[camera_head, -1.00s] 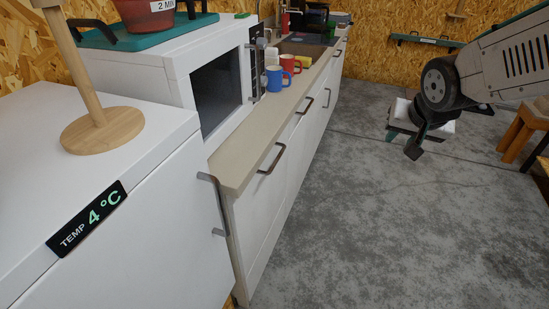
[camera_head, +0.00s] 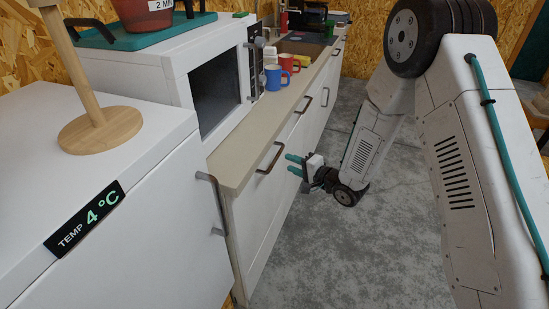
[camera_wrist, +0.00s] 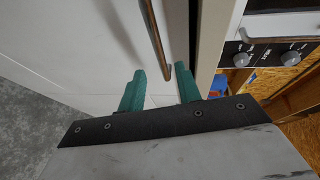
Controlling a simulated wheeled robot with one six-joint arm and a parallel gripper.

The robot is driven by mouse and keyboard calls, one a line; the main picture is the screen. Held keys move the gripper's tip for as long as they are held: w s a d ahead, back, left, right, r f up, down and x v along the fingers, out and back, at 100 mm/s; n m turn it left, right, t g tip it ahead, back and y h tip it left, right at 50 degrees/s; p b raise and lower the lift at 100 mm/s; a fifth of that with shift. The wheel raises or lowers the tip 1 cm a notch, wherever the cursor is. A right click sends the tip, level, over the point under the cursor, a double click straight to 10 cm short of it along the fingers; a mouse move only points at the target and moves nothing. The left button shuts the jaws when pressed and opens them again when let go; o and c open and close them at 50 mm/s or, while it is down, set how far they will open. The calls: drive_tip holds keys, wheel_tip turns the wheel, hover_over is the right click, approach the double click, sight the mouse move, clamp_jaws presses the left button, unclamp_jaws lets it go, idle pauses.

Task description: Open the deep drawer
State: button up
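The bench (camera_head: 233,168) has white fronts with dark bronze bar handles. Its nearest front (camera_head: 262,215) carries a handle (camera_head: 271,159) just under the worktop and looks shut. Which front is the deep drawer I cannot tell. My gripper (camera_head: 288,163) is open and empty, its two teal fingers pointing at the fronts just right of the nearest handle. In the wrist view a bronze handle (camera_wrist: 156,40) stands out ahead of the fingertips (camera_wrist: 161,70), its lower end close to the right finger. Whether they touch is unclear.
A white cabinet (camera_head: 150,215) with a temperature display stands nearest, with metal handles (camera_head: 213,205) at its edge. A blue mug (camera_head: 272,78) and red mug (camera_head: 289,63) stand on the worktop near an oven-like box (camera_head: 215,95). The grey floor (camera_head: 340,260) before the bench is clear.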

sight(277, 156)
drive_tip(key=x, duration=0.7)
drive_tip(key=shift+w+a, duration=0.15)
drive_tip(key=shift+a, duration=0.15)
